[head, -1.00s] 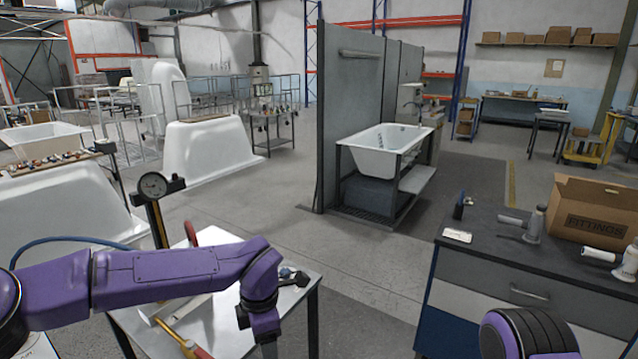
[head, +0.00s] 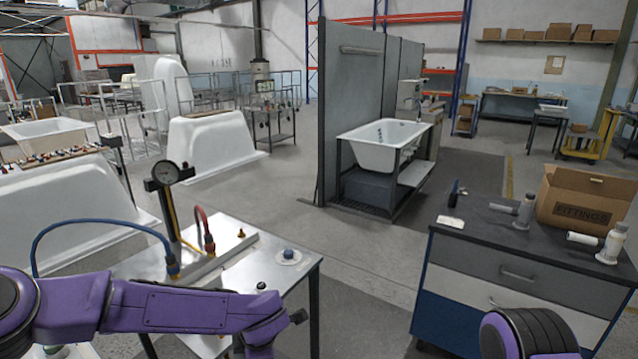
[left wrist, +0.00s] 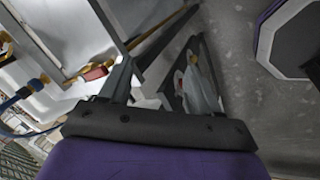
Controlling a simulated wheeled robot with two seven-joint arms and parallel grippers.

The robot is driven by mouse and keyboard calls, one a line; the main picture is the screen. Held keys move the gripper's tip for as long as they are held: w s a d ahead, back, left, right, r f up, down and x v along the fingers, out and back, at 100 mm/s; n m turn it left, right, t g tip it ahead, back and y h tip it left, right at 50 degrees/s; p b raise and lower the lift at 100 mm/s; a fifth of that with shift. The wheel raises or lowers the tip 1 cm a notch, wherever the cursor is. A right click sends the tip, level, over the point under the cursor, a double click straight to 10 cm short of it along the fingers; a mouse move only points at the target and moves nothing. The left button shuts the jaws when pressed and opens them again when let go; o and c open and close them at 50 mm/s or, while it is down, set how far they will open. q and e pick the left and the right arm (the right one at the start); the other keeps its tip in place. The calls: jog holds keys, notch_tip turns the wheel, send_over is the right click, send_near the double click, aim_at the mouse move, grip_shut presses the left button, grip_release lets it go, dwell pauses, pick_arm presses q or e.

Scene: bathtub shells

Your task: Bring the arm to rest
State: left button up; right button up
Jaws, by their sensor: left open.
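My left arm is a purple arm that comes in low from the left in the head view, in front of the steel-topped test table (head: 225,270). Its gripper is hidden below the lower edge of the head view. In the left wrist view my left gripper (left wrist: 160,72) shows two grey fingers set apart, with nothing held between them. It hangs over grey floor beside the table. My right arm shows only as a dark and purple rounded link at the bottom right of the head view; its gripper is out of view.
A workbench (head: 500,262) with a fittings box (head: 585,205) is at right. A white bathtub (head: 384,148) sits in a frame behind. The floor between is open.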

pick_arm(q)
jog(key=s+a+f+m+t+b, duration=0.1)
jog(key=s+a+f+m, duration=0.25)
jog(key=s+f, duration=0.4)
jog(key=s+a+f+m+t+b, duration=0.1)
jog(key=s+a+f+m+t, duration=0.3)
jog(key=f, duration=0.7)
jog(key=s+a+f+m+g+b, duration=0.1)
jog(key=s+a+f+m+g, duration=0.1)
jog(key=s, duration=0.8)
jog(key=s+a+f+m+g+b, duration=0.1)
jog(key=s+a+f+m+g, duration=0.2)
jog(key=s, duration=0.7)
jog(key=a+f+m, duration=0.2)
jog(key=a, duration=0.2)
jog(key=shift+s+y+b, duration=0.15)
jog(key=shift+y+b, duration=0.15)
jog(key=shift+f, duration=0.1)
